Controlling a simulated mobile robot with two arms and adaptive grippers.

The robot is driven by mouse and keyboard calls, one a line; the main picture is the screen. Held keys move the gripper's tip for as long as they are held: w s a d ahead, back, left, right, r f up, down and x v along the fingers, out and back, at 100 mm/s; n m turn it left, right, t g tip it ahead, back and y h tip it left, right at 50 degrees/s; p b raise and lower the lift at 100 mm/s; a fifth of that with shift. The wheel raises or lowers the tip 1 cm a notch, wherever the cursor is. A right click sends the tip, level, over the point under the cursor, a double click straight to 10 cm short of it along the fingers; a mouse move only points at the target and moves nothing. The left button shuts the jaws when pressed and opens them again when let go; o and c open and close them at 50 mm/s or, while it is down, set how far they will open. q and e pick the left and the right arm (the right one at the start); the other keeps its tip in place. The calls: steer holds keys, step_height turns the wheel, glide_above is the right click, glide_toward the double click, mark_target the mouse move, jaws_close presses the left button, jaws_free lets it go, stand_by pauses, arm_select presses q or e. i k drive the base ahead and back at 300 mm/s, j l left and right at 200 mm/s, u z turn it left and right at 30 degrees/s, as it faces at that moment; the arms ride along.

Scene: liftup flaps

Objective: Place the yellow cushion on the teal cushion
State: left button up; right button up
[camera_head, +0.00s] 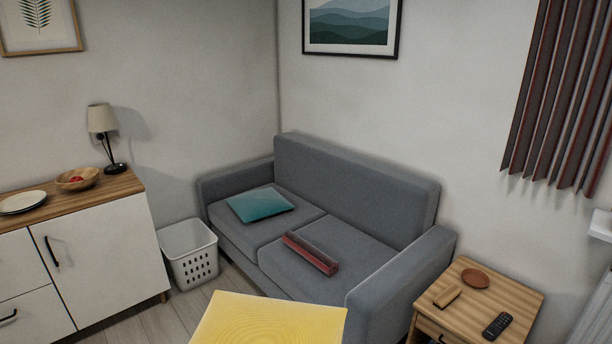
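The teal cushion (260,204) lies flat on the left seat of the grey sofa (352,188), near the left armrest. The yellow cushion (268,322) shows at the bottom centre as a flat yellow square with faint curved lines. It is in front of the sofa, close to the camera, and the bottom edge of the picture cuts it off. What supports it is hidden. It is apart from the teal cushion. Neither of my grippers is in view.
A red, box-like object (310,253) lies on the sofa's right seat. A white basket (189,252) stands left of the sofa. A side table (515,298) on the right holds a remote (497,325) and small items. A white cabinet (98,262) stands at left.

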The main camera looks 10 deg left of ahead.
mark_target(258, 201)
steer(key=i+j+u, duration=0.4)
steer(key=i+u, duration=0.2)
steer(key=i, duration=0.2)
steer(key=i+u, duration=0.3)
steer(key=i+j, duration=0.1)
steer(key=i, duration=1.6)
steer(key=i+j+z, duration=0.1)
steer(key=i+z, duration=0.25)
steer(key=i+j+z, duration=0.35)
steer(key=i, duration=0.15)
steer(key=i+j+z, duration=0.2)
steer(key=i+z, duration=0.15)
